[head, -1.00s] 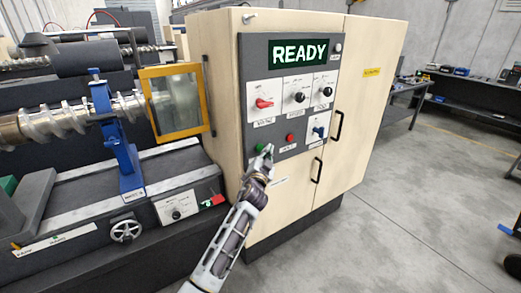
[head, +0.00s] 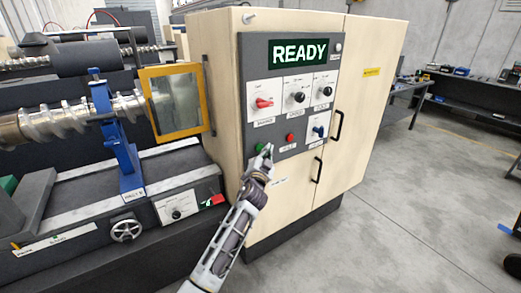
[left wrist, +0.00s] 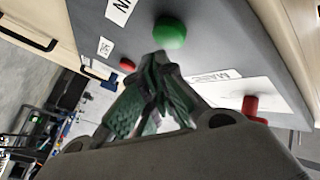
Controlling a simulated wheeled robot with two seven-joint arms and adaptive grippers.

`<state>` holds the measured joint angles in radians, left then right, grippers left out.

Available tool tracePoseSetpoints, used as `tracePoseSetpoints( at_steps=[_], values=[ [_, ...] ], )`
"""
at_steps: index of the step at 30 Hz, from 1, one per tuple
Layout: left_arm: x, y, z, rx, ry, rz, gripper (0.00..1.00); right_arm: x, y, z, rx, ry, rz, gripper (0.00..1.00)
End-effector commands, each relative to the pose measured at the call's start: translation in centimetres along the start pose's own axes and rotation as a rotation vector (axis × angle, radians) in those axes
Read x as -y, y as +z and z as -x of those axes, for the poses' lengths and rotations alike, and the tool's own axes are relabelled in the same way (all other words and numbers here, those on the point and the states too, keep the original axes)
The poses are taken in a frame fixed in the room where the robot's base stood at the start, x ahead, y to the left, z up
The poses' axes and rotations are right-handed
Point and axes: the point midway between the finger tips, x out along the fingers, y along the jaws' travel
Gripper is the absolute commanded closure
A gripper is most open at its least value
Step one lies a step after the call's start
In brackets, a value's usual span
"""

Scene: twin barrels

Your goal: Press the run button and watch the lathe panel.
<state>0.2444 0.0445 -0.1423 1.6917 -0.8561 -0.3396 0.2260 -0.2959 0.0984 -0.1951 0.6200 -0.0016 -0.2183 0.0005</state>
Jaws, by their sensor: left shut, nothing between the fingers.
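The lathe panel (head: 262,80) is a dark grey plate on the cream cabinet, with a display (head: 300,54) that reads READY in white on green. A green button (head: 259,147) sits low on the panel, left of a red button (head: 290,137). My left gripper (head: 266,154) is shut and empty, its tips close by the green button. In the left wrist view the green button (left wrist: 170,32) is just beyond the closed fingertips (left wrist: 160,58); I cannot tell whether they touch. My right gripper is not in view.
Red (head: 264,103) and black knobs sit above the buttons, and a blue-handled switch (head: 319,131) to the right. A yellow-framed guard window (head: 174,101) and the lathe with a screw-shaped workpiece (head: 60,122) are at left.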

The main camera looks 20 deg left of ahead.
Motion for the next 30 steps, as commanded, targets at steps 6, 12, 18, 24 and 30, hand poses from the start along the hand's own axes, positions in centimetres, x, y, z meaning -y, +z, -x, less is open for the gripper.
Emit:
tracePoseSetpoints(
  at_steps=[6,12,18,24,30],
  values=[
    [-0.01,0.00,0.00,0.000,0.000,0.000,1.00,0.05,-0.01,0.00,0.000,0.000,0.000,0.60],
    [0.00,0.00,0.00,0.000,0.000,0.000,1.00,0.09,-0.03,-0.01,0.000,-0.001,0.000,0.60],
    [0.18,0.13,-0.22,0.000,-0.001,-0.001,1.00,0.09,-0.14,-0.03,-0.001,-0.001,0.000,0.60],
    [0.43,0.37,-0.55,0.000,0.000,0.000,1.00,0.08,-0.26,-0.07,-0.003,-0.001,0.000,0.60],
    [0.47,0.42,-0.60,0.000,0.000,0.000,1.00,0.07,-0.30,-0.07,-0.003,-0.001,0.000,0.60]
  ],
)
